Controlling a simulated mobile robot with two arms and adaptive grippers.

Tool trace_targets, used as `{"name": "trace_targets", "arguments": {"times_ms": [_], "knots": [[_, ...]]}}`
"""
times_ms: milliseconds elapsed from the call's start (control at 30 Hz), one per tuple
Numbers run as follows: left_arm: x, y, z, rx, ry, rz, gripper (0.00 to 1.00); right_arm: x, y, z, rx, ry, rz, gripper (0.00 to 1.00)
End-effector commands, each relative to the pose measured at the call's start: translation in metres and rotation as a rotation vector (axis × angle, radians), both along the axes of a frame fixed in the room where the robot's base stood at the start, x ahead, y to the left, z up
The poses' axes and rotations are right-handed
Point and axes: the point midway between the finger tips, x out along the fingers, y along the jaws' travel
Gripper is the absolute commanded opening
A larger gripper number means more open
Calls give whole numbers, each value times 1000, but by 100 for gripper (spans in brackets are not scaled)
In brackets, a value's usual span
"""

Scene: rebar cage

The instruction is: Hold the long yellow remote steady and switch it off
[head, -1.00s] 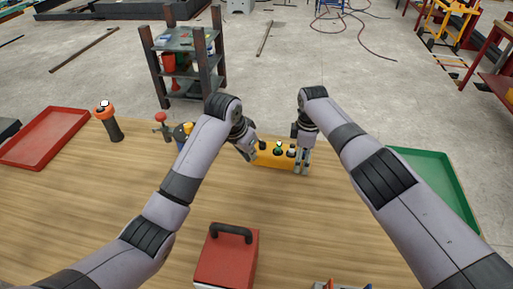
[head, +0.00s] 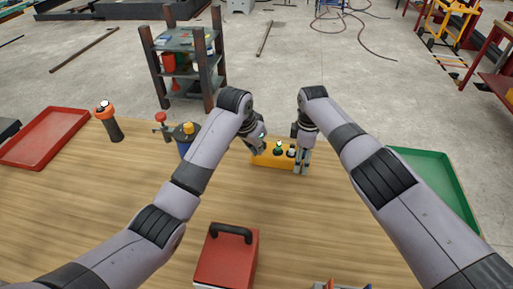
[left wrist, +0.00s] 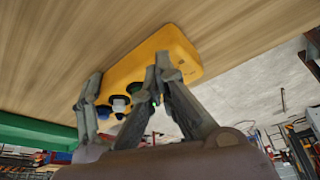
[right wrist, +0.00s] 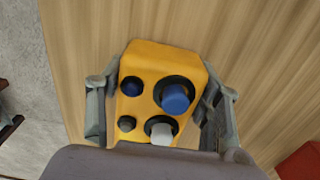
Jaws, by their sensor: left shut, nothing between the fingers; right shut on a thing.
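The long yellow remote (head: 268,160) lies near the table's far edge, and it also shows in the left wrist view (left wrist: 182,48) and right wrist view (right wrist: 160,60). Its face carries several buttons, among them a large blue one (right wrist: 174,96) and a pale one (right wrist: 161,132). My right gripper (head: 302,164) is shut on the remote at its right end, one finger on each side. My left gripper (head: 258,148) is shut and empty at the remote's left end. Its fingertips (left wrist: 158,62) overlap the remote's face; I cannot tell whether they touch it.
A red tray (head: 45,140) is at the left, a green tray (head: 430,168) at the right. An orange-topped torch (head: 109,122) and a blue-and-yellow item (head: 184,136) stand left of my left arm. A red toolbox (head: 226,262) is in front.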

Motion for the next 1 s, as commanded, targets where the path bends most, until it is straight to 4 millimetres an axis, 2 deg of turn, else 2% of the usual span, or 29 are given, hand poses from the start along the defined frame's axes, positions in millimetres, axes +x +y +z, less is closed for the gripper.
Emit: {"name": "trace_targets", "arguments": {"times_ms": [567, 1000], "knots": [[3, -8, 1, -1, -3, 104, 0, 0, 0, 0, 0, 0, 2, 16], [4, -18, 1, -2, -6, 356, 0, -1, 1, 0, 0, 2, 5, 16]]}}
